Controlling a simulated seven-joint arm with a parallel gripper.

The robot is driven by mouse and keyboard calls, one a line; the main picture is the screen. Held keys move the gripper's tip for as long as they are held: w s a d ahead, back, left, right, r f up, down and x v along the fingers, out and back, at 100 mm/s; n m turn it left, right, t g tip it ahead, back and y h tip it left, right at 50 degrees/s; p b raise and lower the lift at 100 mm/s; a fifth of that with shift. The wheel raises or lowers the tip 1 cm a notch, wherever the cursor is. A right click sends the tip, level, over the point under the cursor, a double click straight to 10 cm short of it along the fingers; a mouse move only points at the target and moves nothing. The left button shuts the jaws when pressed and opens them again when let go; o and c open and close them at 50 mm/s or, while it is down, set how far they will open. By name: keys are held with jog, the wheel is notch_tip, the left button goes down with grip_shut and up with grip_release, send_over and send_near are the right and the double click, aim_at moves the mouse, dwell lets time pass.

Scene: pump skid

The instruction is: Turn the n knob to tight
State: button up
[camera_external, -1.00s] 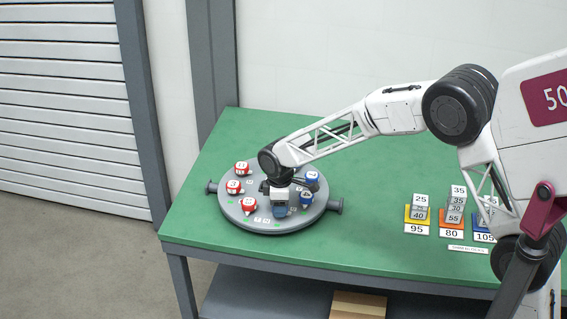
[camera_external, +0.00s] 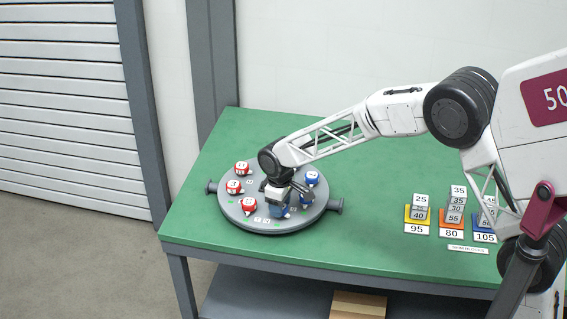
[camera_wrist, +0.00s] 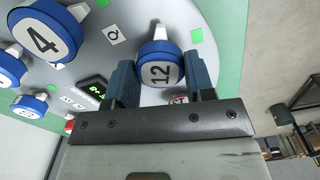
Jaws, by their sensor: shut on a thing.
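My gripper (camera_external: 279,206) is low over the round grey panel (camera_external: 240,221), at its front right part. In the wrist view my gripper (camera_wrist: 161,84) is shut on a blue knob marked 12 (camera_wrist: 160,72), one finger on each side. A white pointer on this knob's rim points to the top of the picture, near a green square. In the external view the knob is mostly hidden by my gripper.
A blue knob marked 4 (camera_wrist: 45,39) and other blue knobs sit close by. A small display (camera_wrist: 95,93) with green digits is beside the left finger. Red knobs (camera_external: 241,169) line the panel's left side. Number blocks (camera_external: 420,213) stand farther right on the green table.

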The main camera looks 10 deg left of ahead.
jog(key=m, duration=1.2)
jog(key=shift+m, duration=0.4)
jog(key=o, duration=0.9)
jog(key=shift+r, duration=0.1)
jog(key=shift+r, duration=3.85)
